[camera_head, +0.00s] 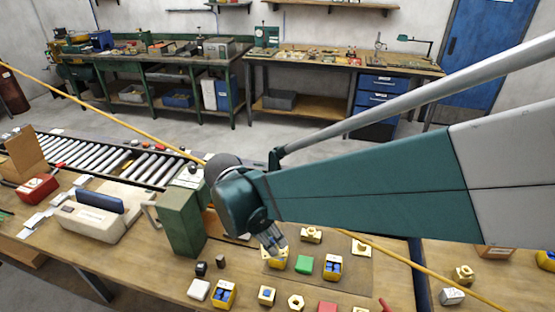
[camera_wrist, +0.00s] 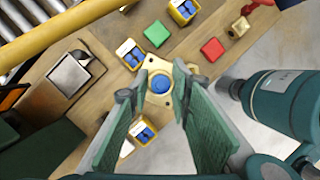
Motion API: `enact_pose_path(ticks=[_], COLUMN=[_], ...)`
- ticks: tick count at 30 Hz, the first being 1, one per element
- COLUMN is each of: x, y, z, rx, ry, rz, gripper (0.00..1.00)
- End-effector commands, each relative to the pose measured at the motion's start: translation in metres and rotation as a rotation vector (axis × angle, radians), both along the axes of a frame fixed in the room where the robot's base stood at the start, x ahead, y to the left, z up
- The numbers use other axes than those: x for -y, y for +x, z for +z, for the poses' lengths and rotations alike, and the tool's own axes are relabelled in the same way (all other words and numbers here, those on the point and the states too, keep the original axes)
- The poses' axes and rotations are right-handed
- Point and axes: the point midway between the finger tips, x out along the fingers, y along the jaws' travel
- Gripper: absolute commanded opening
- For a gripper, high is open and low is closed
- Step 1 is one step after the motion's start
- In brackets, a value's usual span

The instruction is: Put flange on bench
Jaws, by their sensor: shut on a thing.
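My gripper (camera_wrist: 160,88) is shut on the flange (camera_wrist: 160,82), a pale brass plate with a round blue centre, seen between the fingertips in the wrist view. In the head view my gripper (camera_head: 273,244) points down over the near part of the wooden bench (camera_head: 130,262). The flange is mostly hidden there by the gripper, and I cannot tell whether it touches the surface below.
Around the gripper lie a green block (camera_head: 304,264), a yellow bin with blue contents (camera_head: 332,267), brass parts (camera_head: 311,234) and a brass hex nut (camera_head: 296,302). A tall green box (camera_head: 181,222) stands close on the left. A roller conveyor (camera_head: 130,165) lies behind.

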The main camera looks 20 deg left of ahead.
Motion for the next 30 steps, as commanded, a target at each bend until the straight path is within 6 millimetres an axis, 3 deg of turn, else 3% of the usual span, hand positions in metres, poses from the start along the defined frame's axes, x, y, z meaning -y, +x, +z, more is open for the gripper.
enact_pose_path(ticks=[18,30], x=[0.000,0.000], y=[0.000,0.000], z=[-0.100,-0.120], rx=[-0.004,-0.004], ry=[-0.001,-0.001], rz=[0.000,0.000], gripper=[0.00,0.00])
